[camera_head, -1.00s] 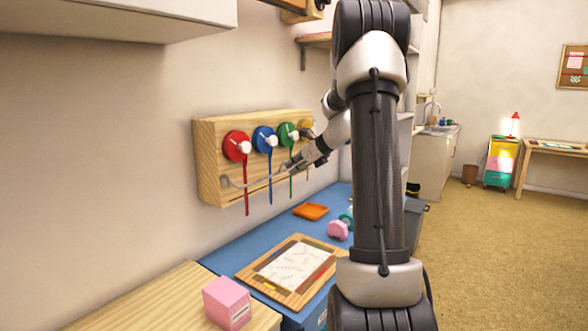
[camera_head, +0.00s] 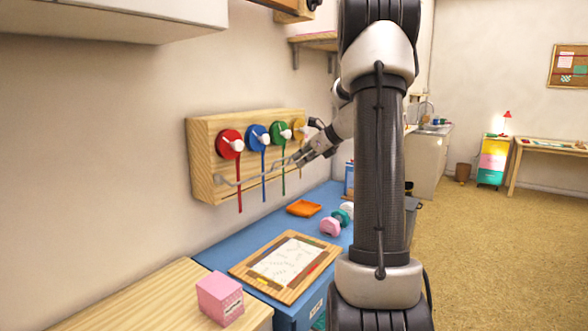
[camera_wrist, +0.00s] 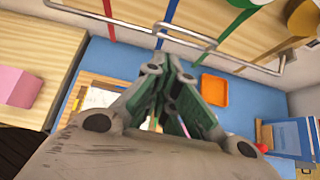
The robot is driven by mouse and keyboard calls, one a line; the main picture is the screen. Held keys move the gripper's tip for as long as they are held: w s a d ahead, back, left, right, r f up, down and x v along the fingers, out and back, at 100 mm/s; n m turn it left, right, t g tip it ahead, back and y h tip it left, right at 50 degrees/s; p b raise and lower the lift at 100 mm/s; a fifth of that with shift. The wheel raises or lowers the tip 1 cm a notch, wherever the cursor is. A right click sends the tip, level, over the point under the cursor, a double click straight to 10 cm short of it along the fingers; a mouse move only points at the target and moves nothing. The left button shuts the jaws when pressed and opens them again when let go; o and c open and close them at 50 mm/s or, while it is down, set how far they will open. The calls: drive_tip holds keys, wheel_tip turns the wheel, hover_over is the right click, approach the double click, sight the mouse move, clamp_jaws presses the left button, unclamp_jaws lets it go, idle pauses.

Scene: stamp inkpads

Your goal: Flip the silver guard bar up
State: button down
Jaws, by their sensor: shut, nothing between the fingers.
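The silver guard bar (camera_head: 252,179) runs along the lower front of a wooden wall rack (camera_head: 200,160), low and standing out from its face, below the round colored pads. In the wrist view the bar (camera_wrist: 105,20) crosses the top, with its bent end at the right. My gripper (camera_head: 301,160) is near the bar's right part, in front of the rack. In the wrist view my gripper's fingertips (camera_wrist: 166,58) are shut and empty, close to the bar; I cannot tell whether they touch it.
Red (camera_head: 230,144), blue (camera_head: 257,138), green (camera_head: 281,133) and yellow (camera_head: 299,128) pads with hanging strips sit on the rack. On the surface below are an orange tray (camera_head: 304,208), a framed sheet (camera_head: 285,262) and a pink box (camera_head: 220,299).

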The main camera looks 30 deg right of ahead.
drive_tip(key=shift+s+d+r, duration=0.15)
drive_tip(key=shift+s+r, duration=0.2)
drive_tip(key=shift+r, duration=0.2)
drive_tip(key=shift+s+d+r, duration=0.1)
drive_tip(key=shift+s+r, duration=0.25)
drive_tip(key=shift+r, duration=0.2)
drive_tip(key=s+a+f+n+g, duration=0.35)
drive_tip(key=s+f+n, duration=0.35)
drive_tip(key=s+n, duration=0.45)
drive_tip(key=s+a+r+n+g+h, duration=0.1)
drive_tip(key=s+a+n+h, duration=0.1)
drive_tip(key=s+a+n, duration=0.6)
drive_tip(key=s+a+r+n+g+h, duration=0.1)
drive_tip(key=s+a+r+n, duration=0.1)
drive_tip(key=s+a+n, duration=0.6)
drive_tip(key=s+n, duration=0.4)
drive_tip(key=shift+s+a+r+h, duration=0.15)
drive_tip(key=shift+a+r+h, duration=0.1)
drive_tip(key=shift+h, duration=0.15)
